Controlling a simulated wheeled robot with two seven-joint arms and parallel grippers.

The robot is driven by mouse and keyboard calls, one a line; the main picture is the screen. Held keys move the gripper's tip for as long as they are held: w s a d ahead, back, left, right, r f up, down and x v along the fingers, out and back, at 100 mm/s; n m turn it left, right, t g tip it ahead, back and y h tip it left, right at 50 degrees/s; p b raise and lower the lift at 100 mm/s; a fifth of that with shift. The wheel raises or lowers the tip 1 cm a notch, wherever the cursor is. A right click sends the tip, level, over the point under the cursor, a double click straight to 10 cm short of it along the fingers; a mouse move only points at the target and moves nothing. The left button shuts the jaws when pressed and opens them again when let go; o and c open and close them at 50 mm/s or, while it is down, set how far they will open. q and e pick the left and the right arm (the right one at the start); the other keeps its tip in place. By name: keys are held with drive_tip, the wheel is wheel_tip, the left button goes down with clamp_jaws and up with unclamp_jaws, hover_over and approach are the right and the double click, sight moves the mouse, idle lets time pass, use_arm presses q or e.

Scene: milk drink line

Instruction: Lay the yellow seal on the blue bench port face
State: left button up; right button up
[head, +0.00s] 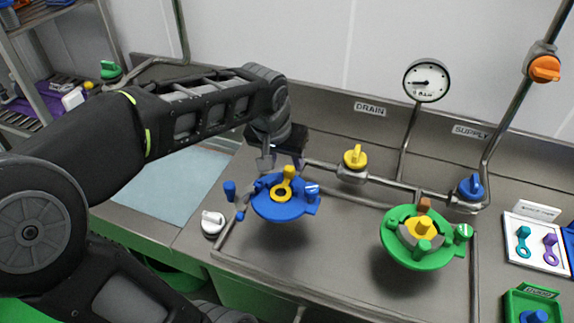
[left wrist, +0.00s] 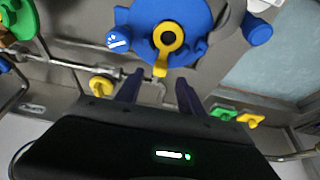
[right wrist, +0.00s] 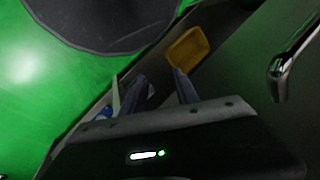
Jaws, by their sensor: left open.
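The yellow seal (head: 283,191), a ring with a tab, lies on the face of the blue bench port (head: 268,208). In the left wrist view the seal (left wrist: 159,69) rings a dark centre on the blue port (left wrist: 196,18), its tab pointing toward my fingers. My left gripper (left wrist: 160,78) is open and empty, its two fingers apart on either side of the tab's end. In the head view its fingers are partly hidden behind the port and wrist. My right gripper (right wrist: 160,77) is open, seen only in the right wrist view.
A green port (head: 400,255) with a yellow middle stands to the right. A yellow valve handle (head: 355,157) and a blue one (head: 472,187) sit on the pipe behind. A white knob (head: 212,223) is at the left. A yellow bin (right wrist: 188,48) lies beyond my right fingers.

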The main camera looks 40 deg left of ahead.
use_arm(q)
drive_tip(key=shift+v, duration=1.65)
